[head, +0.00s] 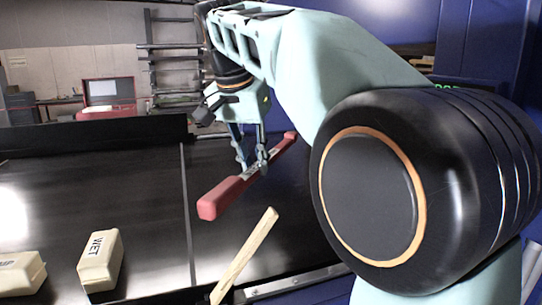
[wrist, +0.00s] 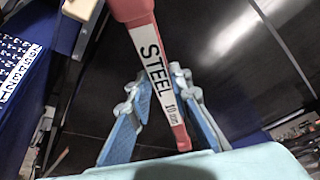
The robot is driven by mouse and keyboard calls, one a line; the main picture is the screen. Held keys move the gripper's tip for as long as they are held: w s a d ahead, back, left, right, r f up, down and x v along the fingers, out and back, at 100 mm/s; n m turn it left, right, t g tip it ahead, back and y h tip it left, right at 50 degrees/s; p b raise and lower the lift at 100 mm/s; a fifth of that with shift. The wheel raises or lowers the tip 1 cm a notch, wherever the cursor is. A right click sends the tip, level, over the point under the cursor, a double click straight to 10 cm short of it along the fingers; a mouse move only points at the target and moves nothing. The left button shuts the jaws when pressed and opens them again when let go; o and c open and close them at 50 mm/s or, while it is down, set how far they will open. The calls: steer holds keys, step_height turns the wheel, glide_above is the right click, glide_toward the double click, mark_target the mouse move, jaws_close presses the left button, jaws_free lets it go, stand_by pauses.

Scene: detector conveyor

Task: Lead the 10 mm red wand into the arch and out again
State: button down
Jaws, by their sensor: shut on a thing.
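The red wand (head: 228,190) is held slanting above the dark conveyor belt (head: 150,220), its thick near end toward the lower left. In the wrist view the wand (wrist: 157,70) carries a white label reading STEEL 10 mm. My gripper (head: 252,165) is shut on the wand near its middle; its blue finger pads (wrist: 160,115) show on either side of it. The large blue housing (head: 475,45) at the right seems to be the arch. Its opening is hidden behind my arm in the head view.
A cream block marked WET (head: 100,262) and another cream block (head: 22,274) lie on the belt at the lower left. A pale wooden stick (head: 245,255) is at the near edge. A dark raised rail (head: 95,135) runs along the far left side.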

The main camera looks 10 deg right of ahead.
steer(key=s+a, duration=0.2)
steer(key=a, duration=1.1)
steer(key=shift+s, duration=0.3)
